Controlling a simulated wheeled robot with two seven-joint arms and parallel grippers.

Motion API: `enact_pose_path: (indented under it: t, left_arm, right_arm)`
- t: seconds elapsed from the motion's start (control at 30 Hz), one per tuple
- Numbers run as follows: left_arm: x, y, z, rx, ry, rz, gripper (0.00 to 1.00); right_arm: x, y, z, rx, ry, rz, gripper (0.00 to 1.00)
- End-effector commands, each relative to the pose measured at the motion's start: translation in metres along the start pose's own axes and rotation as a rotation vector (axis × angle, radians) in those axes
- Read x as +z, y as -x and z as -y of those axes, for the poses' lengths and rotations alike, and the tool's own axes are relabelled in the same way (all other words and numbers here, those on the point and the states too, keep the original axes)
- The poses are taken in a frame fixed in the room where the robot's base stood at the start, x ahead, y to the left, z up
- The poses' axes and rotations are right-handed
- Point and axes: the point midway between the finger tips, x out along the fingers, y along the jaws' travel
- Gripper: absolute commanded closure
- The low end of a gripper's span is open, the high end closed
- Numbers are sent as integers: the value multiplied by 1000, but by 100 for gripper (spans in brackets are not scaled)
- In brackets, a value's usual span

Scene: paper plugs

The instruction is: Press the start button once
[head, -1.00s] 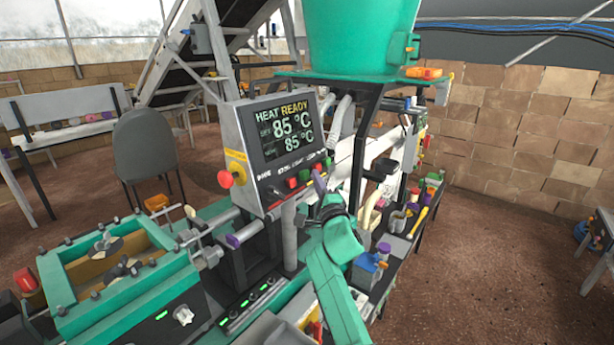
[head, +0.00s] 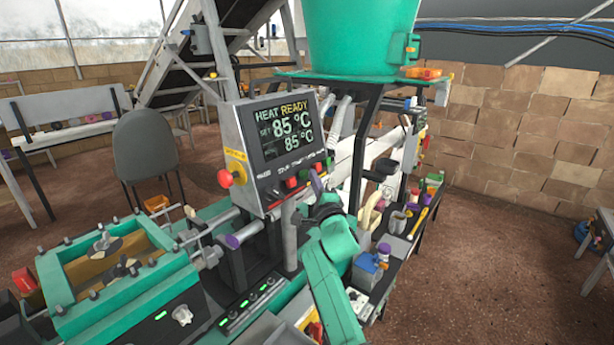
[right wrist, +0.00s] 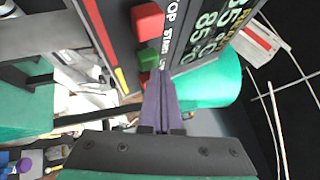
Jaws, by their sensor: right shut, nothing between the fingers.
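The grey control panel (head: 243,150) has a row of buttons under its lit display. In the right wrist view the green start button (right wrist: 147,57) sits by the START label, between the red stop button (right wrist: 147,21) and another reddish button partly hidden by my fingers. The start button also shows small in the head view (head: 304,175). My right gripper (head: 315,180) is at the panel's lower right. Its purple fingers (right wrist: 162,78) are shut and empty, with tips close beside the start button. I cannot tell whether they touch the panel. My left gripper is out of view.
A red knob (head: 225,179) on a yellow block sticks out at the panel's left. A green hopper (head: 360,35) stands above and behind. A teal-framed tray (head: 65,305) is at lower left. A side bench with cups and small items is right of my arm.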

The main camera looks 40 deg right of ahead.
Motion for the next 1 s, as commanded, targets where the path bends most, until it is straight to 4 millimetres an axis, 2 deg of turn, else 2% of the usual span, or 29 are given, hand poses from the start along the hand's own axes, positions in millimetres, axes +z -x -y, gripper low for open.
enact_pose_path:
  t: [1.0]
  left_arm:
    - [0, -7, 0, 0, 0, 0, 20]
  right_arm:
    - [6, -7, -6, 0, 0, 0, 100]
